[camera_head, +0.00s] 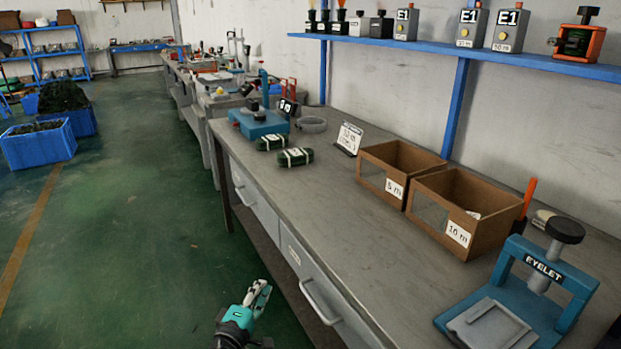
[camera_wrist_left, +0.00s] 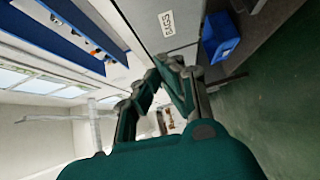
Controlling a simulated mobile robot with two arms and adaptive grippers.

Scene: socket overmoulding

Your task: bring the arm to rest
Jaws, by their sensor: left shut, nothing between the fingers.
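My left gripper (camera_head: 260,293) is low at the bottom of the head view, over the green floor in front of the workbench (camera_head: 345,225). Its fingers are shut with nothing between them. In the left wrist view the two fingers of my left gripper (camera_wrist_left: 170,65) come together at the tips, near a grey surface with a small white label. The gripper looks apart from the bench and its drawer handles. My right gripper is not in view.
On the bench stand two cardboard boxes (camera_head: 398,160) (camera_head: 470,200), a blue eyelet press (camera_head: 540,285), two dark green bundles (camera_head: 294,157) and a blue device (camera_head: 259,122). Drawer handles (camera_head: 318,302) stick out from the bench front. The green floor (camera_head: 130,230) at left is clear; blue crates (camera_head: 38,146) stand farther back.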

